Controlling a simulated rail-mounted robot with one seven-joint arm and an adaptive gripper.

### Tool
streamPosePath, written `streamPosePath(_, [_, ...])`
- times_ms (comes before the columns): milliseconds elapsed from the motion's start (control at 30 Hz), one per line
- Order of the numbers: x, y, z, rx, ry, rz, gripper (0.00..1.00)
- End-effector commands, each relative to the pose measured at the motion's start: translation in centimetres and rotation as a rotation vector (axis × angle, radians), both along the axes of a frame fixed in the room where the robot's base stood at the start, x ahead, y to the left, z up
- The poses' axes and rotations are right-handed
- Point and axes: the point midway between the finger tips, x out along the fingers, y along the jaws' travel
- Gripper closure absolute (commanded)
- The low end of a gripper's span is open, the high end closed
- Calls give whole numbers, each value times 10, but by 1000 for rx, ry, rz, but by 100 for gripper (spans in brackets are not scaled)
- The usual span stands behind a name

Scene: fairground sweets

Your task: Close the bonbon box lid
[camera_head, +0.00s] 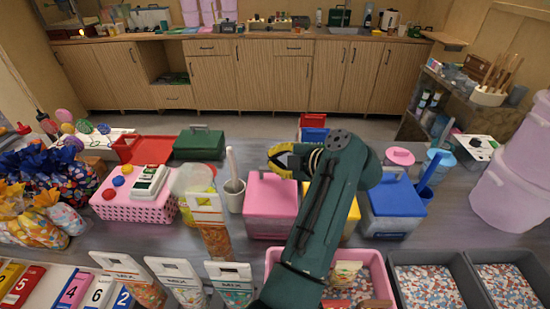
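No box can be surely told as the bonbon box. A pink lidded box (270,208) stands in the middle of the counter, its lid appearing shut. A blue lidded box (395,207) stands to the right of my arm, also appearing shut. A yellow box (351,222) between them is mostly hidden behind my arm. My gripper (270,160), with yellow and black fingers, points left above the back of the pink box. I see nothing held in it, and its finger gap is too small to read.
A white cup (234,196) with a tool stands left of the pink box. A green case (199,143) and red tray (142,150) lie behind. Clear pouches (213,235) and a pink bin (377,268) are in front. Grey bins (399,296) fill the front right.

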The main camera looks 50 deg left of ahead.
Motion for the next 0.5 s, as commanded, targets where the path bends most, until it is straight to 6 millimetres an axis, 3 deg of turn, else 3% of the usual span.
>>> streamPosePath(333, [1, -4, -4, -6, 7, -3, 100])
streamPosePath(500, [4, -30, 9, -4, 2, -7, 100])
